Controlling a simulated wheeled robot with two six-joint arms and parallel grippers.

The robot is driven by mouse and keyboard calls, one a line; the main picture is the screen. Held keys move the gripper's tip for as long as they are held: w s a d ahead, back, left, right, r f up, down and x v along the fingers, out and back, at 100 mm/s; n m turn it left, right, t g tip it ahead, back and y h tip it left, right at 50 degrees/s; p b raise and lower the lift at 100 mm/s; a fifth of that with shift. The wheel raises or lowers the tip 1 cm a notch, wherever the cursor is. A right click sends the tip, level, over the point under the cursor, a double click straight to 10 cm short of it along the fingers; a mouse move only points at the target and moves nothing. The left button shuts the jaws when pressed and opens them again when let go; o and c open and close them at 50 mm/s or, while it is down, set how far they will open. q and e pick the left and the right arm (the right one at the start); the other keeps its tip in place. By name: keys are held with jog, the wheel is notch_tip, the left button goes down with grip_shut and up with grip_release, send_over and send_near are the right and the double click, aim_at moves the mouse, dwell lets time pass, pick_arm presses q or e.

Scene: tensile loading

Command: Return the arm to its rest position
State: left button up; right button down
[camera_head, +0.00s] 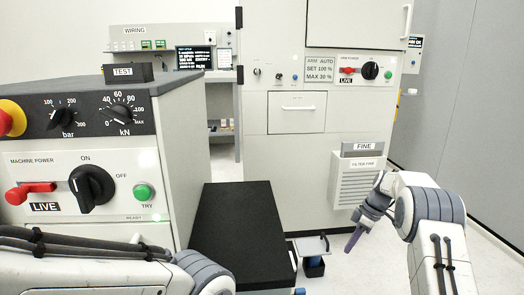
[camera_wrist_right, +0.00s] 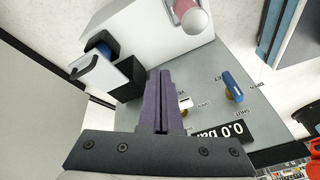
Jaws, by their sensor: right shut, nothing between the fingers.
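My right arm comes in at the lower right of the head view. Its gripper (camera_head: 351,245) points down and to the left in front of the grey cabinet (camera_head: 285,185), holding nothing. In the right wrist view its two purple-grey fingers (camera_wrist_right: 160,78) lie together, shut, over a grey panel with a "0.0 bar" readout (camera_wrist_right: 222,133) and a blue handle (camera_wrist_right: 232,86). I cannot tell whether the fingers touch the panel. My left arm crosses the bottom left of the head view; its gripper is out of frame.
The machine control box (camera_head: 85,150) with knobs and a red lever stands at left. A black-topped block (camera_head: 237,225) stands in the middle, with a small blue-and-black stand (camera_head: 313,262) beside it. A vented "FINE" filter box (camera_head: 358,178) is on the cabinet. Open floor shows at right.

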jog(key=s+a+r+m+t+h, duration=0.1)
jog(key=s+a+m, duration=0.25)
jog(key=s, duration=0.55)
jog(key=s+a+r+m+t+h, duration=0.1)
jog(key=s+a+m+h, duration=0.15)
jog(key=s+m, duration=0.45)
jog(key=s+a+r+m+t+h, duration=0.1)
jog(key=s+a+r+m, duration=0.15)
jog(key=s, duration=0.85)
jog(key=s+a+r+n+g+y+p, duration=0.1)
jog(key=s+a+r+n, duration=0.3)
jog(key=s+a, duration=0.3)
jog(key=s+a+r+n+g+y+p, duration=0.1)
jog(key=s+a+r+n+g+p, duration=0.2)
jog(key=s+a, duration=0.4)
notch_tip(320, 180, up, 38)
jog(key=t+p, duration=0.1)
jog(key=p, duration=3.5)
jog(key=shift+a+r+n, duration=0.15)
jog(key=shift+a+n, duration=0.05)
jog(key=shift+n, duration=0.1)
jog(key=shift+h, duration=0.25)
